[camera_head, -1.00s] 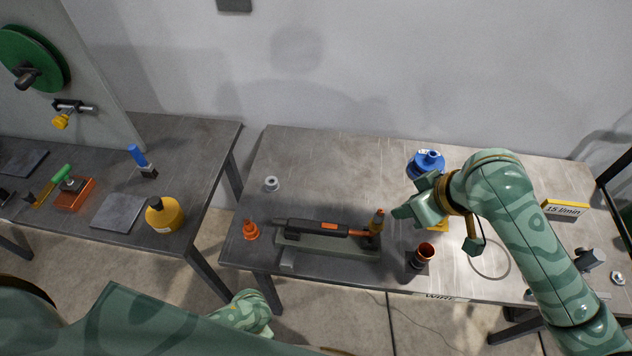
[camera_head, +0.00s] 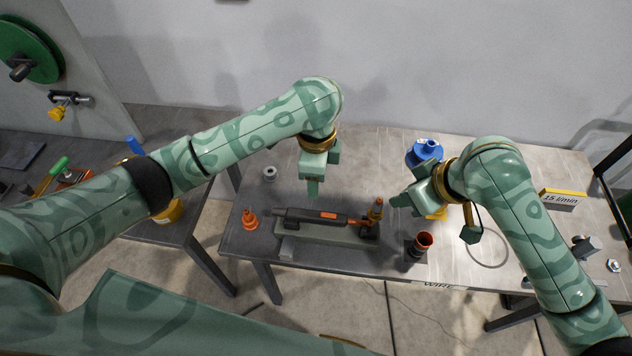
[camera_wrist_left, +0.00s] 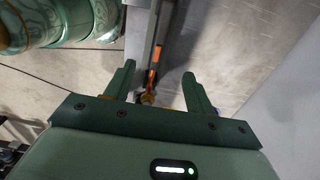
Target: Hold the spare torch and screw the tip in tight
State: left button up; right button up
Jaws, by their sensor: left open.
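The torch (camera_head: 318,215), dark with an orange band, lies along a long grey cradle (camera_head: 325,233) on the middle table. An orange-yellow tip (camera_head: 376,208) points up at its right end; whether it is tight cannot be told. My left gripper (camera_head: 314,188) points down above and just behind the torch's middle. In the left wrist view my open, empty fingers (camera_wrist_left: 158,72) frame the torch's orange part (camera_wrist_left: 151,77) and a gold end (camera_wrist_left: 148,98). My right gripper (camera_head: 405,198) is just right of the tip, apart from it; its jaw opening is unclear.
An orange cone (camera_head: 249,220) and a small grey ring (camera_head: 269,173) are at the table's left. A dark cup with an orange rim (camera_head: 423,241) stands at the front right. A blue-topped item (camera_head: 425,152) is behind my right gripper. A sign (camera_head: 562,199) is further right.

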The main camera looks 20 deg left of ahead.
aim_at(316, 214)
pick_arm(q)
notch_tip(316, 214, down, 16)
dwell(0.4)
grip_shut()
jog(key=c, duration=0.8)
grip_release()
jog(key=shift+o, duration=0.9)
jog(key=c, duration=0.4)
